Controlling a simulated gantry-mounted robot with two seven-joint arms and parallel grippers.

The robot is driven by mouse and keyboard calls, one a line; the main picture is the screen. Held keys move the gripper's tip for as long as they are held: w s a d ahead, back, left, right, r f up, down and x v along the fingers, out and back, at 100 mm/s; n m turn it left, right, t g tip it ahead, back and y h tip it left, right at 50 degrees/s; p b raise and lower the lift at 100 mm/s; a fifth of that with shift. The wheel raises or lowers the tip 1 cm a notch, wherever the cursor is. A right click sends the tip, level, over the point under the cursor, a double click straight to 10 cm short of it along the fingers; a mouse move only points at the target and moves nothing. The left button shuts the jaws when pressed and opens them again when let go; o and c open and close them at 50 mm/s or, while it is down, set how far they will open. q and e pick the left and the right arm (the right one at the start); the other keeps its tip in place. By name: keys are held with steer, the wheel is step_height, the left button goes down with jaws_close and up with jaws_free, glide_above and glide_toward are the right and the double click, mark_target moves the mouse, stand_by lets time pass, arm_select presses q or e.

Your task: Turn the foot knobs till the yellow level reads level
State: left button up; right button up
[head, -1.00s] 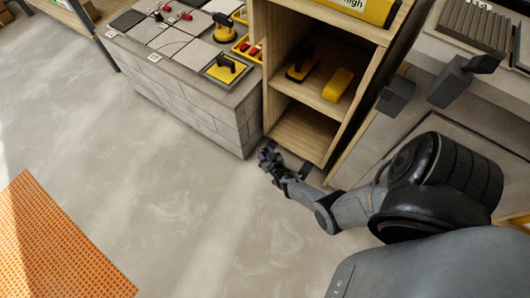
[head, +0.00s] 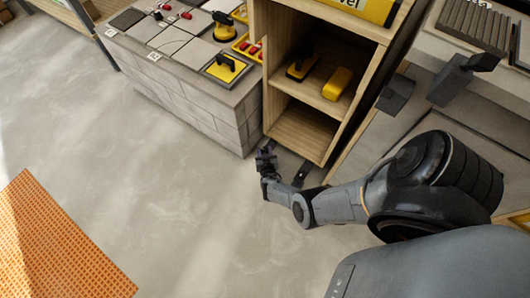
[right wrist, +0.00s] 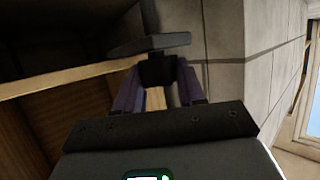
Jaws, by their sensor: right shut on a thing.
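The yellow level (head: 362,9) lies on top of the wooden shelf unit (head: 260,75), cut off by the upper edge of the head view. The end of its label reads "vel". My right gripper (head: 265,158) is low at the unit's front left corner, by the floor. In the right wrist view, its purple fingers (right wrist: 158,88) are shut on a dark foot knob (right wrist: 158,68) under a flat dark plate (right wrist: 150,44). Another dark foot part (head: 302,174) shows under the unit to the right. My left gripper is not in view.
A grey block counter (head: 200,118) with tiles and yellow tools stands close to the left of the unit. Its shelves hold yellow tools (head: 337,84). The floor (head: 150,200) in front is clear. An orange perforated mat (head: 50,245) lies at the lower left.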

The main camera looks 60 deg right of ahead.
steer(key=shift+w+m+g+h, duration=0.1)
steer(key=shift+m+g+h, duration=0.3)
steer(key=shift+m+g, duration=0.7)
steer(key=shift+g, duration=0.1)
steer(key=o, duration=0.8)
steer(key=shift+o, duration=1.2)
steer(key=shift+d+h, duration=0.15)
steer(key=shift+h, duration=0.15)
steer(key=shift+w+d, duration=0.1)
